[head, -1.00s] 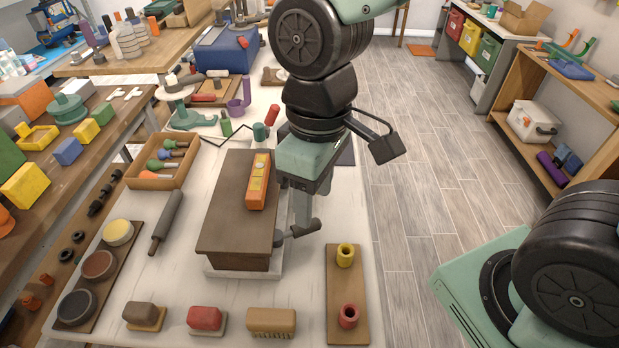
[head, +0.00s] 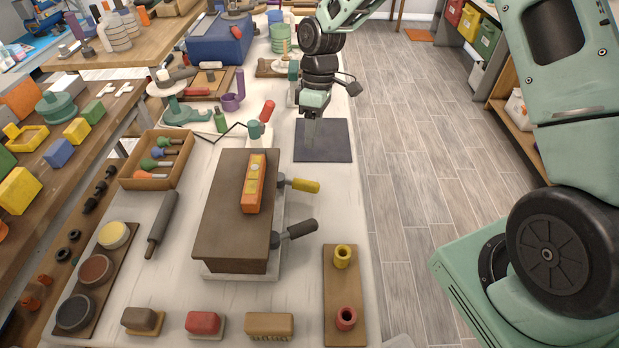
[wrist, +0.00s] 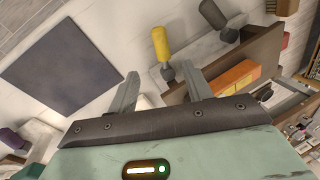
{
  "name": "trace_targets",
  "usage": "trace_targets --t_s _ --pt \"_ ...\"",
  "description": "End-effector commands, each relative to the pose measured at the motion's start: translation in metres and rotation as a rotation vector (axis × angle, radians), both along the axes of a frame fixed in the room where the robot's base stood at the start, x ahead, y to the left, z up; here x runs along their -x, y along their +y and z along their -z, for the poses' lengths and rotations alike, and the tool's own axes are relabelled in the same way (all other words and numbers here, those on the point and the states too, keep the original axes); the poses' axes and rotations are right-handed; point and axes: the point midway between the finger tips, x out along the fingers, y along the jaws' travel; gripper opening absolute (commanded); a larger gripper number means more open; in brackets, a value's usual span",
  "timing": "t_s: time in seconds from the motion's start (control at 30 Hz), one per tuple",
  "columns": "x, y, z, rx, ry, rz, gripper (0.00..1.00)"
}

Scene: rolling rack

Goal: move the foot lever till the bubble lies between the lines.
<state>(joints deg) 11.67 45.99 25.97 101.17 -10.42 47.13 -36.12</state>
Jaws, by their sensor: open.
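An orange level (head: 254,183) lies on top of a brown box (head: 225,215); it also shows in the wrist view (wrist: 232,78). Its bubble and lines are too small to read. Two levers stick out from the box's right side. The far one has a yellow handle (head: 305,186) and the near one a dark grey handle (head: 301,228). Both show in the wrist view, yellow (wrist: 163,43) and grey (wrist: 212,14). My gripper (head: 311,143) is open and empty beyond the yellow lever, apart from both. Its fingers (wrist: 160,90) stand clear of the box.
A dark square mat (head: 335,142) lies under and beside my gripper. A board with a yellow and a red ring (head: 344,300) lies at the front right. A red-handled crank (head: 267,112) stands behind the box. The floor (head: 420,200) to the right is clear.

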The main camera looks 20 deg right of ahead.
Motion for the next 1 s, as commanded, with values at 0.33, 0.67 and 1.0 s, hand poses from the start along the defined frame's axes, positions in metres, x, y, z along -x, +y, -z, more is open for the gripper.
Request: trace_targets --t_s 0.33,0.67,1.0 --pt "0.017 0.013 0.071 0.000 0.005 0.000 0.50" --pt "0.027 0.021 0.123 0.001 0.002 0.002 0.50" --pt "0.029 0.022 0.136 0.001 -0.002 0.001 0.50"
